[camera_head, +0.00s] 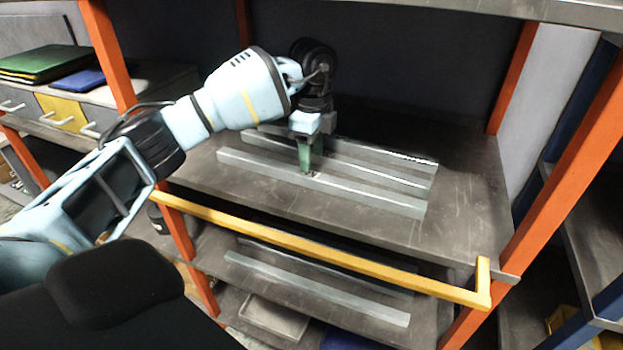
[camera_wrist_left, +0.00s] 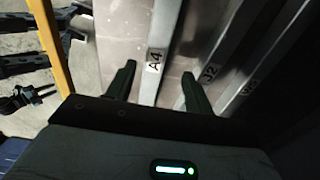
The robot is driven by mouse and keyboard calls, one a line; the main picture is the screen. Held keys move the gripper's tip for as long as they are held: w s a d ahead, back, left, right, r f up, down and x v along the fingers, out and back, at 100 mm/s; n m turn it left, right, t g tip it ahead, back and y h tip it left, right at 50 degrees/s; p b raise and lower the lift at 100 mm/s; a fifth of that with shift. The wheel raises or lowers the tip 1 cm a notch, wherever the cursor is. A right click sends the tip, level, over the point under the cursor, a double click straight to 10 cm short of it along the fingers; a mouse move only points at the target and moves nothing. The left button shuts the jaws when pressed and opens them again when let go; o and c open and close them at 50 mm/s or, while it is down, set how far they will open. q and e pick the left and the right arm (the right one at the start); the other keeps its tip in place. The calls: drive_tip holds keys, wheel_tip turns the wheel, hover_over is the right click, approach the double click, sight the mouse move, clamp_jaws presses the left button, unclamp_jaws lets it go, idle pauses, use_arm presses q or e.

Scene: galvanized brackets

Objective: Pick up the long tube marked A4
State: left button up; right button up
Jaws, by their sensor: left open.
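The long tube marked A4 (camera_head: 370,193) is a grey metal bar lying at the front of a row on the upper shelf. In the left wrist view its A4 label (camera_wrist_left: 153,62) faces up. My left gripper (camera_head: 307,165) points down over the tube's middle. In the left wrist view my left gripper (camera_wrist_left: 157,75) is open, with one finger to each side of the A4 tube. I cannot tell how far down the fingers reach beside it. My right gripper is out of view.
Similar tubes lie close behind, one marked J2 (camera_wrist_left: 211,72). A yellow rail (camera_head: 330,253) runs along the front of the shelf (camera_head: 465,215), between orange posts (camera_head: 575,150). More bars (camera_head: 320,290) lie on the shelf below. The shelf's right end is clear.

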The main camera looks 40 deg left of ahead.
sight(312, 174)
use_arm(q)
drive_tip(key=shift+s+d+f, duration=0.1)
drive_tip(key=shift+s+f, duration=0.1)
drive_tip(key=shift+f, duration=1.1)
drive_tip(key=shift+s+f, duration=0.15)
drive_tip(key=shift+f, duration=1.1)
drive_tip(key=shift+c, duration=0.2)
drive_tip(key=shift+r, duration=0.1)
clamp_jaws()
